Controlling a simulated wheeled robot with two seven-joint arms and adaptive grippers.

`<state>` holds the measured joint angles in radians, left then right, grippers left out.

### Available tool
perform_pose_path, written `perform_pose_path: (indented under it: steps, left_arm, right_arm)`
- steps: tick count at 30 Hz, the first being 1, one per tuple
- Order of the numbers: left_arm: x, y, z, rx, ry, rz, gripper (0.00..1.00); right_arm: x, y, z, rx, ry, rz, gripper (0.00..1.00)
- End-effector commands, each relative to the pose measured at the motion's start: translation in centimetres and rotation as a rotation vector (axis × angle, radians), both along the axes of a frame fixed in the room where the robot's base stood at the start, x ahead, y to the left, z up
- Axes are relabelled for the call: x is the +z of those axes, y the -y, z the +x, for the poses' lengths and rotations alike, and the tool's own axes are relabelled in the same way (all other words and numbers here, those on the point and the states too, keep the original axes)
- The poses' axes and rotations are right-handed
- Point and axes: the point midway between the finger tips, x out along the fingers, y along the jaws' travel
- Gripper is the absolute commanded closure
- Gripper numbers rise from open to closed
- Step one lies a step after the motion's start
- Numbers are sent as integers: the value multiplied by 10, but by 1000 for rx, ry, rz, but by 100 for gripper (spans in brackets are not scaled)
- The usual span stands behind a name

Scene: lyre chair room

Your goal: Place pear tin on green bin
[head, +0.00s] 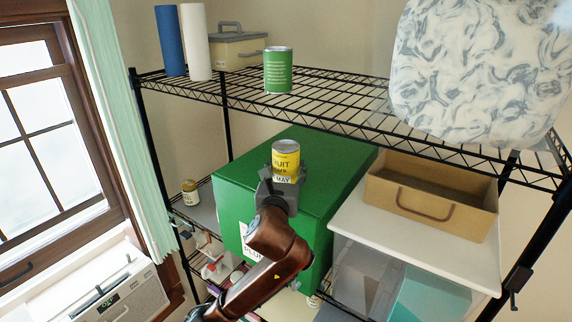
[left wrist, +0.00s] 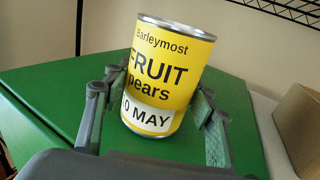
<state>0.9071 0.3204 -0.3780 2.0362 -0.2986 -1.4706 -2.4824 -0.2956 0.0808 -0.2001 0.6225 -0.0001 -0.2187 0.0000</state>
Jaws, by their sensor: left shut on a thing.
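The pear tin (head: 286,158) is yellow with silver rims and a label reading "FRUIT pears". In the left wrist view the tin (left wrist: 166,80) looks slightly tilted and stands between the two fingers. My left gripper (head: 280,180) is shut on the tin, over the top of the green bin (head: 325,160). The bin's flat green lid (left wrist: 45,100) spreads out behind the fingers. I cannot tell whether the tin's base touches it, as the gripper hides that part. My right gripper is not in view.
A black wire shelf (head: 340,112) runs above and behind the bin, with a green tin (head: 278,70) on it. A brown open box (head: 430,200) sits on a white board (head: 390,238) to the right. A small jar (head: 190,192) stands at the left.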

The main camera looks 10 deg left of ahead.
Motion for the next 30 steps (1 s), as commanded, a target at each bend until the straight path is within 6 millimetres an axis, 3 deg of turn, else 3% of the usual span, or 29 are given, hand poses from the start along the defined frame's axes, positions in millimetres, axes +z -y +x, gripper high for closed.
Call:
perform_pose_path:
  steps: [10, 11, 18, 30]
  left_arm:
    - [-2, 0, 0, 0, 4, 0, 89]
    - [-4, 0, 0, 0, 0, 0, 48]
    - [-3, 0, 0, 0, 0, 0, 31]
    - [0, 1, -6, 0, 3, 0, 31]
  right_arm:
    - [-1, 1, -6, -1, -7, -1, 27]
    - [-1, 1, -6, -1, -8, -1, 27]
    - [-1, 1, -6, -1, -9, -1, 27]
    - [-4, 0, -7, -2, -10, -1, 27]
